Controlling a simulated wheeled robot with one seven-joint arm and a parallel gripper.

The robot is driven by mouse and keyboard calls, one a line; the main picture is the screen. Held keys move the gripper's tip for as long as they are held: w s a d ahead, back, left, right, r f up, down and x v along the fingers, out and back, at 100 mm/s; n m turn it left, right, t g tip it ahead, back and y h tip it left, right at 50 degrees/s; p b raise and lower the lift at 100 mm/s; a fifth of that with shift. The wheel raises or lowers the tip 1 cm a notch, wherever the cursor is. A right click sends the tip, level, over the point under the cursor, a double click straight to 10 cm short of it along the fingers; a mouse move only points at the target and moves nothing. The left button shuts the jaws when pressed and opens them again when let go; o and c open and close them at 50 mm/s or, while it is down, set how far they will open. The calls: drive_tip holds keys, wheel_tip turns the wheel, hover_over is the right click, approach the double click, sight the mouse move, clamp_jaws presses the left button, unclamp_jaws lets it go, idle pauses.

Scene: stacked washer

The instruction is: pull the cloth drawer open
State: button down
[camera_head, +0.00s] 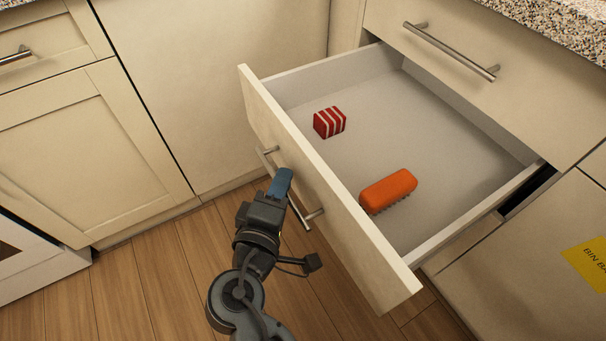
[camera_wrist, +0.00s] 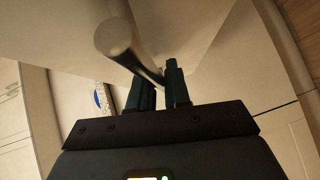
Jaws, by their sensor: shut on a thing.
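The cloth drawer (camera_head: 325,205) stands pulled well out of the cabinet in the head view. Inside it lie a red-and-white striped folded cloth or block (camera_head: 330,122) and an orange brush-like item (camera_head: 388,191). A bar handle (camera_head: 305,217) is fixed to the drawer's front. My gripper (camera_head: 281,182) is at this handle, its blue fingers shut on the bar. In the wrist view the handle (camera_wrist: 120,40) passes between the fingers of my gripper (camera_wrist: 158,88). The exact contact is partly hidden by the fingers in the head view.
A closed drawer with a bar handle (camera_head: 450,50) is above the open one, under a speckled countertop (camera_head: 560,22). A lower front at right bears a yellow label (camera_head: 588,262). Closed cabinets stand at left. Wooden floor (camera_head: 150,285) is clear in front.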

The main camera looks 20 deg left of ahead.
drive_tip(key=shift+s+a, duration=0.45)
drive_tip(key=shift+s, duration=0.1)
drive_tip(key=c, duration=1.2)
unclamp_jaws()
drive_tip(key=s, duration=0.5)
drive_tip(key=s+d+r+p, duration=0.1)
drive_tip(key=s, duration=0.1)
drive_tip(key=shift+s, duration=0.3)
